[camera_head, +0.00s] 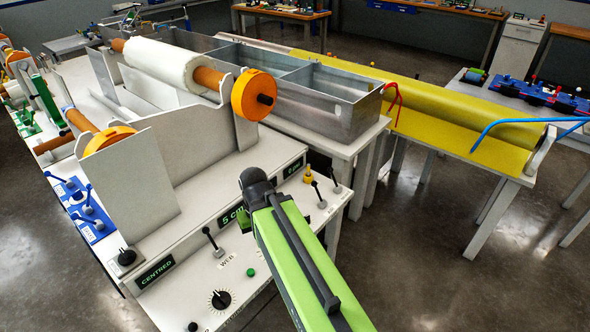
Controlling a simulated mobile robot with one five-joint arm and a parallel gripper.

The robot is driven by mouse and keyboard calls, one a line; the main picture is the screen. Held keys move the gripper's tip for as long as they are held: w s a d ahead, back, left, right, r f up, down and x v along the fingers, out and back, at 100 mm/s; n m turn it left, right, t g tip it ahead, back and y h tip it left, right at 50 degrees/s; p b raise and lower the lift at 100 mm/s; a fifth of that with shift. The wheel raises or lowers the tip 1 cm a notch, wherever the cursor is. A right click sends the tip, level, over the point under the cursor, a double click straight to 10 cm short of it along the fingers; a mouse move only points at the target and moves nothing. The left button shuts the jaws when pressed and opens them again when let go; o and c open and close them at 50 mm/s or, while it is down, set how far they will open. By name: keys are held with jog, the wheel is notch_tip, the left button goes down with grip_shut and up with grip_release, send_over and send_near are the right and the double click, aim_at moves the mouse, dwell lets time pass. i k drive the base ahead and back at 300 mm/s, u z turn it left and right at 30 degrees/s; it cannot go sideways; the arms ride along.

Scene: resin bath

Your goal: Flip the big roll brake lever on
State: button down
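A big white roll (165,62) lies on an orange core, with an orange disc (254,95) at its right end. I cannot tell which lever is its brake. Small black levers stand on the white front panel: one by the WEB label (212,242) and two at the right, a black-handled one (317,192) and another (334,180). Several dark levers (88,205) stand on blue plates at the left. My green arm rises from the bottom, its dark joint over the panel. My gripper's fingers do not show.
A grey metal bath (330,108) stands behind the machine. Right of it is a table with a yellow sheet (450,115) and red and blue bent rods. Panel displays read CENTRED and 5 cm. The floor (455,275) at the right is clear.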

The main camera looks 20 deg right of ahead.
aim_at(330, 170)
jog(key=u, duration=0.15)
jog(key=i, duration=0.5)
jog(key=u, duration=0.75)
jog(key=k, duration=0.9)
jog(key=z, duration=0.15)
jog(key=i, duration=0.9)
jog(key=u, duration=0.1)
